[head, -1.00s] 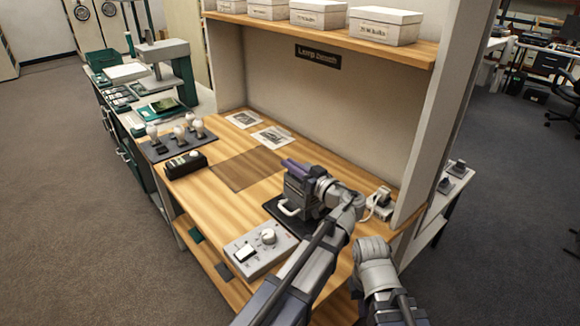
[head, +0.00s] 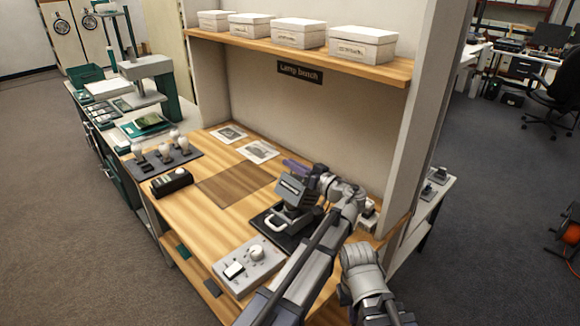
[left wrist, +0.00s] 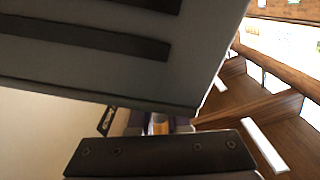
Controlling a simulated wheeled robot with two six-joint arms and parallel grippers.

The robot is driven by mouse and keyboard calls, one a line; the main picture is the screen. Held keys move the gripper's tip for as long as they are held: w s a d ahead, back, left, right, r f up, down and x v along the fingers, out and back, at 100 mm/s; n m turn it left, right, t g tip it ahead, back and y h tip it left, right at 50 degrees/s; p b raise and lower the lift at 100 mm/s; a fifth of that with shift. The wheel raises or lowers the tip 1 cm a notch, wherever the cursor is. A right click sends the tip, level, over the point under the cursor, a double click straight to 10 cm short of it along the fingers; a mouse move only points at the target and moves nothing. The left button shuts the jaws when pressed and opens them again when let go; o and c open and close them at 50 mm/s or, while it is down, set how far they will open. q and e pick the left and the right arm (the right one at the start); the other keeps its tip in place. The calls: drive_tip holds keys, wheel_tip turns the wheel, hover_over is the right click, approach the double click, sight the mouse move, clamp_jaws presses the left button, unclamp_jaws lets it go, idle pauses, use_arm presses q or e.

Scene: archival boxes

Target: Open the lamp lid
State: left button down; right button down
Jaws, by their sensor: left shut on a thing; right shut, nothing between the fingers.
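The lamp housing (head: 276,224) sits on a dark base on the right part of the wooden bench, its pale handle facing front. Its dark grey lid (head: 291,188) stands tilted up, with a gap below it. My left gripper (head: 298,167), with purple fingers, is at the lid's upper back edge and is shut on it. In the left wrist view, a large grey slotted panel of the lid (left wrist: 90,60) fills the upper left. The left fingertips (left wrist: 155,124) are partly hidden behind it. My right gripper is out of view; only a right arm link shows.
A grey control box (head: 250,265) with a knob lies in front of the lamp. A black device (head: 172,182) and a bulb rack (head: 160,160) stand to the left. Photo sheets (head: 258,151) lie at the back. A shelf (head: 300,52) with white boxes hangs above. The bench middle is clear.

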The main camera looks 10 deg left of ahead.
use_arm(q)
drive_tip(key=shift+d+f, duration=0.1)
drive_tip(key=shift+f, duration=0.05)
drive_tip(key=c, duration=1.1)
unclamp_jaws()
drive_tip(key=shift+w, duration=0.15)
drive_tip(key=shift+o, duration=0.9)
